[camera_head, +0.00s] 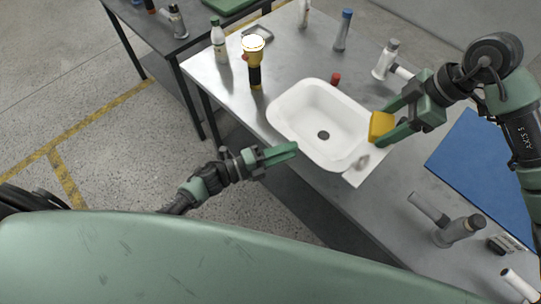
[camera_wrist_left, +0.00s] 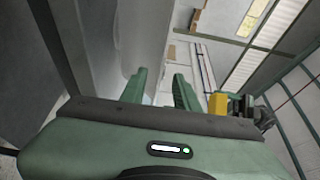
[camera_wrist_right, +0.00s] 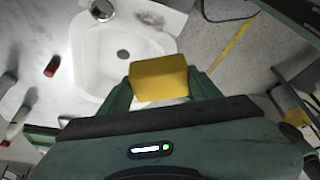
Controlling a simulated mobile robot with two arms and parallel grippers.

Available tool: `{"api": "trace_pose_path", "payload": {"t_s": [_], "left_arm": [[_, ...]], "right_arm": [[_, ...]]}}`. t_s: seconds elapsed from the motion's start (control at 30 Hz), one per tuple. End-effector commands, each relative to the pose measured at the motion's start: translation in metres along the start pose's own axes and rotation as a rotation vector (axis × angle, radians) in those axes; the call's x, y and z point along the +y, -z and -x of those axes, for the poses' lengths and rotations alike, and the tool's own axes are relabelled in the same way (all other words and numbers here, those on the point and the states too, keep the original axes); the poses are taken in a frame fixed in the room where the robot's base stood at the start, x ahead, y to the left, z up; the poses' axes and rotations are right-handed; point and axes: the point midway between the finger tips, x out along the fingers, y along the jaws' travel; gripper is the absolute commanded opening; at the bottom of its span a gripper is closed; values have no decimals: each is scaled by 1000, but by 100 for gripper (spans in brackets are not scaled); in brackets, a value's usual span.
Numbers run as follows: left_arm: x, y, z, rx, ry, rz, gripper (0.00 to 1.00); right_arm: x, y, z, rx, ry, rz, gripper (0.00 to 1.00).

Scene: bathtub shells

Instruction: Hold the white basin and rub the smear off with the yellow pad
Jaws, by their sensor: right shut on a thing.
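The white basin (camera_head: 300,118) lies on the grey metal table (camera_head: 285,60), with a dark drain in its bowl. It also shows in the right wrist view (camera_wrist_right: 88,55). My right gripper (camera_head: 388,125) is shut on the yellow pad (camera_head: 380,127), beside the basin's right rim; the pad shows between the fingers in the right wrist view (camera_wrist_right: 160,78).
A yellow and black flashlight (camera_head: 254,65), a bottle (camera_head: 219,42) and a red cap (camera_head: 336,78) stand beyond the basin. A white-grey fixture (camera_head: 385,60) and a blue mat (camera_head: 490,165) are to the right. Grey tools (camera_head: 455,230) lie at the near right.

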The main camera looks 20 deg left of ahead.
Motion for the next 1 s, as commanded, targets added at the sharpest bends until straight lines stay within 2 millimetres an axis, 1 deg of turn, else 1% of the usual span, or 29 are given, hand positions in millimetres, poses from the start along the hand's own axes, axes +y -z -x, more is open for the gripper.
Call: {"api": "trace_pose_path", "payload": {"t_s": [0.03, 0.1, 0.2, 0.53, 0.57, 0.6, 0.63, 0.67, 1.0], "left_arm": [[0, 0, -7, 0, 0, 0, 31], [0, 0, -14, -1, 0, 1, 31], [0, 0, -20, -2, -1, 1, 31], [1, 0, -23, -1, -2, 1, 31], [1, 0, -23, -1, -2, 1, 25], [1, 0, -23, -1, -2, 1, 14], [1, 0, -23, -1, -2, 1, 6], [1, 0, -23, -1, -2, 1, 0], [1, 0, -23, -1, -2, 1, 0]], "right_arm": [[0, 0, 0, 0, 0, 0, 31], [0, 0, 0, 0, 0, 0, 31], [0, 0, 0, 0, 0, 0, 31], [0, 0, 0, 0, 0, 0, 31], [0, 0, 0, 0, 0, 0, 31], [0, 0, 0, 0, 0, 0, 31], [0, 0, 0, 0, 0, 0, 31], [0, 0, 0, 0, 0, 0, 31], [0, 0, 0, 0, 0, 0, 31]]}}
